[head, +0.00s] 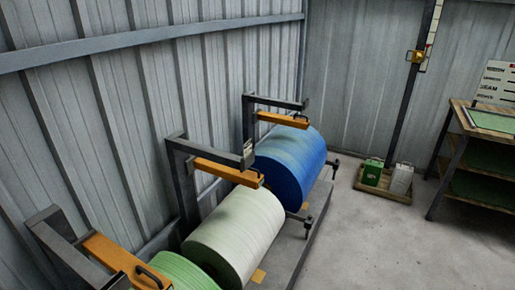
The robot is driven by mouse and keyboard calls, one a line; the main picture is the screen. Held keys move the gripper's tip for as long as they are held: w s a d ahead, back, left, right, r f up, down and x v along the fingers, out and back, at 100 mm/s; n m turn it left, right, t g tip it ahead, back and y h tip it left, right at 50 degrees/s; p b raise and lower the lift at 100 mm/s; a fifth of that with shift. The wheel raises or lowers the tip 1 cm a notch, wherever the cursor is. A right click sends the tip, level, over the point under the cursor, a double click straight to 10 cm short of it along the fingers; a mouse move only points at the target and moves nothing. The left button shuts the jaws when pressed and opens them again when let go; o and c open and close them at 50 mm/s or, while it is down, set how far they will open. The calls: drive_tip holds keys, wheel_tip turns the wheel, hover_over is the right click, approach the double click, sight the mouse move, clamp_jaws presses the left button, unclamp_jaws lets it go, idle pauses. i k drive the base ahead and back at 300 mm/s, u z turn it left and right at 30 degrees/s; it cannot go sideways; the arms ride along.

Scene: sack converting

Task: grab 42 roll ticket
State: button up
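No ticket marked 42 can be read in the head view. A small yellow-orange card or patch (258,276) lies on the grey platform beside the white roll (235,235). A second small orange patch (305,206) shows near the blue roll (290,165). I cannot tell whether either is a roll ticket. A green roll (180,272) is cut off by the bottom edge. The rolls lie in a row along the wall. My gripper is not in view.
Dark brackets with orange arms (228,172) stand over the rolls. Green and white cans (372,172) stand on a wooden tray at the back. A bench (458,145) stands at right, under a lettered board (497,80). Concrete floor (370,245) is clear right of the platform (308,242).

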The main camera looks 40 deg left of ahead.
sight(248, 146)
drive_tip(key=i, duration=2.75)
drive_tip(key=u, duration=2.35)
